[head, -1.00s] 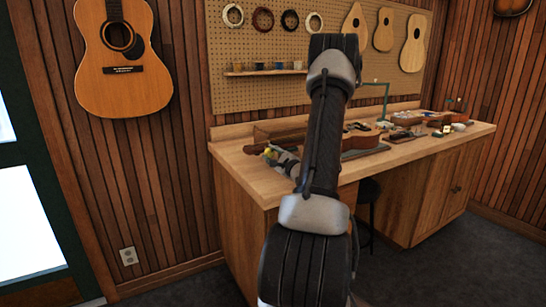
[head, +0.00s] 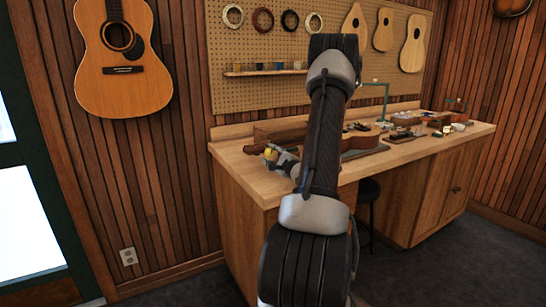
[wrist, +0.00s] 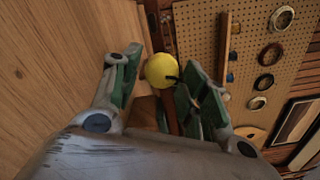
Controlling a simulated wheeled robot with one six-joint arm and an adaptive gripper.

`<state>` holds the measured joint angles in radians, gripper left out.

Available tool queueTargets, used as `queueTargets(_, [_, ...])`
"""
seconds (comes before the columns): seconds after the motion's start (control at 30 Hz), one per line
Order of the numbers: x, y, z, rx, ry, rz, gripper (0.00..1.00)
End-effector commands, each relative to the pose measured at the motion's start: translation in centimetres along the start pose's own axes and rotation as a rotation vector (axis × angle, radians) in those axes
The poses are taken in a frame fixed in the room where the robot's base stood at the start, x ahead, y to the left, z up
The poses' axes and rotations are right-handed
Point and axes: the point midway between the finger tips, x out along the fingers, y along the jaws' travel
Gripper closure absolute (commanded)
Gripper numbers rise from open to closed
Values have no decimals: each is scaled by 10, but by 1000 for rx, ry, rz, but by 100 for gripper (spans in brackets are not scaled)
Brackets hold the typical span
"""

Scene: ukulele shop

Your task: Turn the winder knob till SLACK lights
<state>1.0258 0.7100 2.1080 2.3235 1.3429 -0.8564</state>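A round yellow knob (wrist: 161,70) with a small dark mark on its side lies between the fingertips of my gripper (wrist: 163,72) in the wrist view. The fingers are apart, one on each side of it, with a narrow gap at the left; contact at the right is unclear. In the head view the knob (head: 270,154) shows as a small yellow spot at the left end of the workbench, beside my gripper (head: 276,156). My arm hides much of the winder. No SLACK light or lettering can be made out.
The wooden workbench (head: 245,178) carries a ukulele body (head: 360,138), a teal stand (head: 386,98) and several small items to the right. A pegboard (head: 240,95) with rings and a shelf rises behind. A guitar (head: 124,70) hangs at left. A black stool (head: 368,190) stands under the bench.

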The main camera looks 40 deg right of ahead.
Motion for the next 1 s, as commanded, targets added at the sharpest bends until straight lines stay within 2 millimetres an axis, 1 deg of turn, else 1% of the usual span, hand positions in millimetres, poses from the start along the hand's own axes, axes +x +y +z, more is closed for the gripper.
queueTargets(0.3, [0, -1, 0, 0, 0, -2, 46])
queueTargets(0.37, [-2, -1, 0, 0, 1, -2, 46])
queueTargets(0.43, [-9, -1, -1, 0, 2, -3, 46])
queueTargets(0.57, [-32, -1, -2, 2, 4, -2, 46])
queueTargets(0.8, [-86, -1, -2, 1, 4, -3, 46])
queueTargets(0.9, [-103, -1, -1, 2, 3, -2, 46])
queueTargets(1.0, [-114, 0, -1, 0, 2, -2, 46])
